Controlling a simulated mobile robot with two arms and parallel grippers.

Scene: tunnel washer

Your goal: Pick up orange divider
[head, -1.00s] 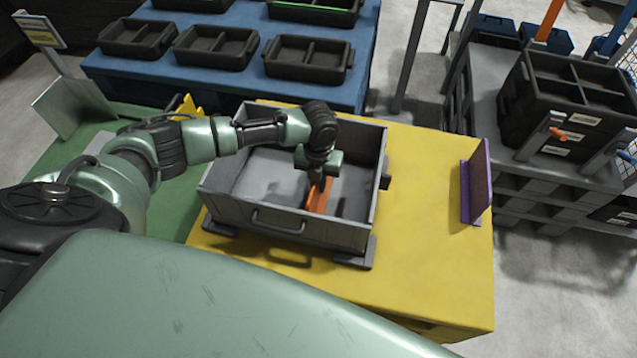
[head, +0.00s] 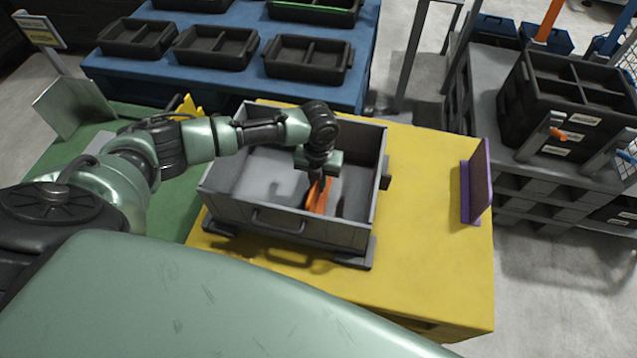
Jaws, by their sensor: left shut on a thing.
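The orange divider (head: 319,196) stands inside the grey bin (head: 285,226), right of the bin's middle. My left gripper (head: 319,178) reaches down into the bin from above and is shut on the divider's upper edge. The gripper and wrist cover part of the divider's top. I cannot tell whether the divider's lower edge touches the bin floor. My right gripper is not in view.
The bin sits on a yellow table (head: 430,260). A purple bracket-shaped panel (head: 477,185) stands at the table's right side, with bare table between. Black divided trays (head: 308,60) lie on a blue table behind. Black crates (head: 570,95) stand on a grey pallet at right.

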